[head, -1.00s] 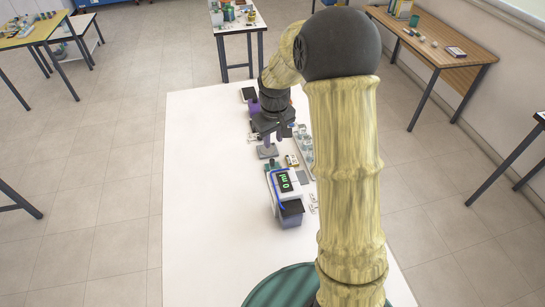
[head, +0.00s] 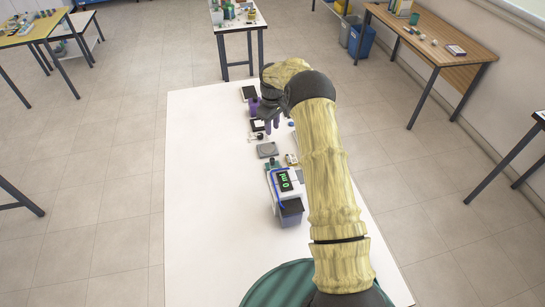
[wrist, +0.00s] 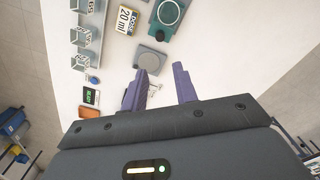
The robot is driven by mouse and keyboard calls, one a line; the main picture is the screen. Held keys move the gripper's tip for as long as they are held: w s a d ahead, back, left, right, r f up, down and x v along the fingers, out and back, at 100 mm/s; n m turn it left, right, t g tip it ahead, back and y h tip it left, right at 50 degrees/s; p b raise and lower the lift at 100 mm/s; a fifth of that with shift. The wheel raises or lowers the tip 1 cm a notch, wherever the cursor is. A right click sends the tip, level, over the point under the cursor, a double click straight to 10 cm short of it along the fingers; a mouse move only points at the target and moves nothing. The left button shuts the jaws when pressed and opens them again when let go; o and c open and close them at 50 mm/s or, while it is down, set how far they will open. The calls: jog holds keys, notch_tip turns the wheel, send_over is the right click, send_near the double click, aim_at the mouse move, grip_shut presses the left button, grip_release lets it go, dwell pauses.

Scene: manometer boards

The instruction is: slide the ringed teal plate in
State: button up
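The ringed teal plate (wrist: 169,14) lies at the top of the wrist view, a flat teal piece with a pale round ring on it. In the head view a small part of the teal plate (head: 272,163) shows behind the white device, which hides much of it. My gripper (wrist: 159,70) has purple fingers spread apart with nothing held between them. In the head view my gripper (head: 272,127) is over the far part of the white table, beyond the teal plate and apart from it. A grey plate with a round disc (wrist: 151,58) lies between them.
The white table's left half (head: 210,200) is clear.

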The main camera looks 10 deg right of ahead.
jog(key=shift+f, duration=0.1)
notch_tip(320, 180, down, 17)
jog(key=b, duration=0.8)
jog(key=shift+f+b, duration=0.1)
jog(key=shift+b, duration=0.3)
jog(key=shift+c, duration=0.2)
grip_shut()
